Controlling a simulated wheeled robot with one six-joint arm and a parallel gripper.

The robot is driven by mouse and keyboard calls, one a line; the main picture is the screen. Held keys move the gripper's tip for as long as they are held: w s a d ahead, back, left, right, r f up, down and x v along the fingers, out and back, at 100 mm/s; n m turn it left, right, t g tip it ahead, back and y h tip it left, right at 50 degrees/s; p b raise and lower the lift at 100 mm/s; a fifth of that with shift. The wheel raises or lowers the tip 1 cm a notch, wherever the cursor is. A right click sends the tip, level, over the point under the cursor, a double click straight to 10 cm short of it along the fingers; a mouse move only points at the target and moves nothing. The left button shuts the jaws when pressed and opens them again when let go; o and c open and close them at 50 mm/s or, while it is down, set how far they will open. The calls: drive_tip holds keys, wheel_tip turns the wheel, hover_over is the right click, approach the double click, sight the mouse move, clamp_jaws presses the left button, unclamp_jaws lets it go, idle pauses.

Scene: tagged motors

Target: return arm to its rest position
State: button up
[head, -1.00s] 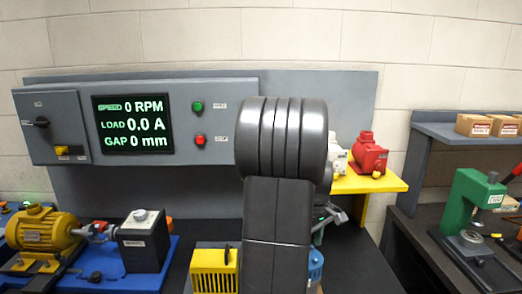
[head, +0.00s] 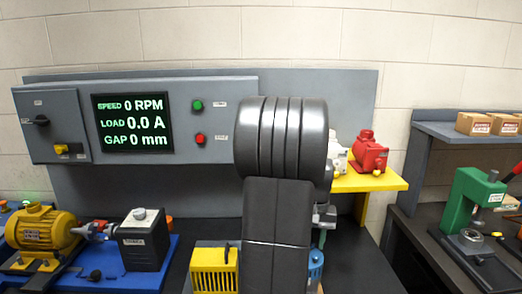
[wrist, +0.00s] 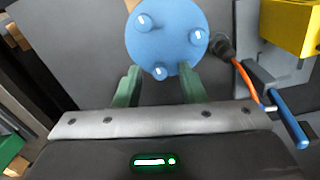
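My arm stands upright in the middle of the head view and hides much of the bench behind it. In the wrist view my gripper (wrist: 160,74) has its two green fingers apart, with nothing held between them. A blue motor (wrist: 167,38) with round knobs on its face lies just beyond the fingertips. I cannot tell how far below them it is. In the head view a part of the blue motor (head: 316,268) shows at the right edge of my arm.
A yellow motor (head: 40,229) coupled to a black block (head: 143,243) sits on a blue base at left. A yellow slotted box (head: 214,270) stands close left of my arm. A red motor (head: 370,156) rests on a yellow shelf (head: 372,182). A green press (head: 471,205) is at right.

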drive_tip(key=m, duration=0.6)
idle(0.7)
